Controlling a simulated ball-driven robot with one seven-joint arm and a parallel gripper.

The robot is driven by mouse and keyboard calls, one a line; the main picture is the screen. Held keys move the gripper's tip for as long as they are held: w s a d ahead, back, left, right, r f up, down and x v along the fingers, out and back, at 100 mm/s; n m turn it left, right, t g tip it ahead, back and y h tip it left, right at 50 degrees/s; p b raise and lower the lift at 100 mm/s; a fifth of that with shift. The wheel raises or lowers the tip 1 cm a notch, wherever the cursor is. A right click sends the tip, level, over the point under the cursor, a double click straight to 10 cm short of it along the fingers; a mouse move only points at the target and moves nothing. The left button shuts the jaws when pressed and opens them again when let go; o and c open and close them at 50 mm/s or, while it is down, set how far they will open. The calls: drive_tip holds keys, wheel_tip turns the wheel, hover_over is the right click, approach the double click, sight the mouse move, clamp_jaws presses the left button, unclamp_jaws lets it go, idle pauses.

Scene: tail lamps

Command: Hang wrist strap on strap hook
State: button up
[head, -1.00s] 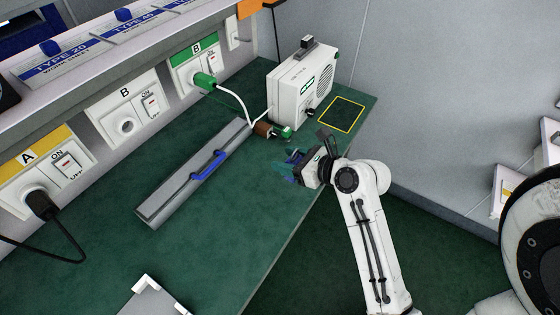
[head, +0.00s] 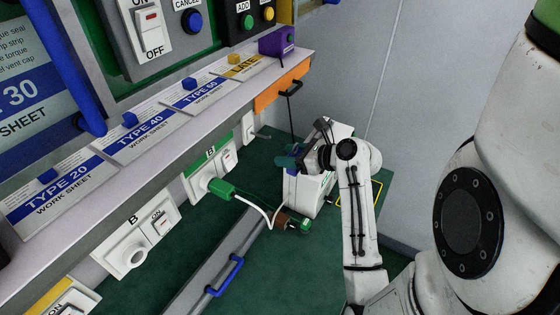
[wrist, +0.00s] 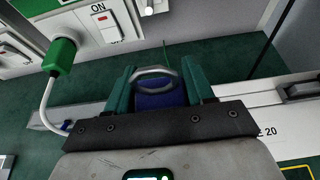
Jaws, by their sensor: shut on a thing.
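My gripper (head: 288,160) is shut on the wrist strap, held in the air in front of the white box. In the wrist view the strap (wrist: 160,98) is a dark blue piece with a grey loop, between the green fingers of my gripper (wrist: 160,82). In the head view the strap is mostly hidden by the fingers. An orange plate (head: 270,97) with a black hook-like part (head: 294,88), which looks like the strap hook, sits at the right end of the shelf edge. It is above my gripper and apart from it. A thin dark line runs down from it.
The white box (head: 318,196) stands on the green bench behind my gripper. A green plug (head: 222,188) with a white cable is in the socket panel to the left. A purple block (head: 277,42) sits on the shelf end. The grey wall is at the right.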

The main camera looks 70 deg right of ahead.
drive_tip(key=shift+w+r, duration=0.1)
idle(0.3)
drive_tip(key=shift+w+d, duration=0.2)
drive_tip(key=shift+w, duration=0.7)
drive_tip(key=shift+w+d, duration=0.25)
drive_tip(key=shift+w, duration=0.6)
drive_tip(key=shift+w+d, duration=0.2)
drive_tip(key=shift+w, duration=0.7)
drive_tip(key=shift+w, duration=0.15)
drive_tip(key=shift+w+d, duration=0.2)
drive_tip(key=shift+w, duration=0.4)
drive_tip(key=shift+w+d, duration=0.15)
drive_tip(key=shift+w, duration=0.4)
drive_tip(key=shift+w, duration=0.25)
drive_tip(key=shift+w+d, duration=0.2)
drive_tip(key=shift+w, duration=0.45)
drive_tip(key=shift+a+f, duration=0.15)
drive_tip(key=shift+f, duration=0.65)
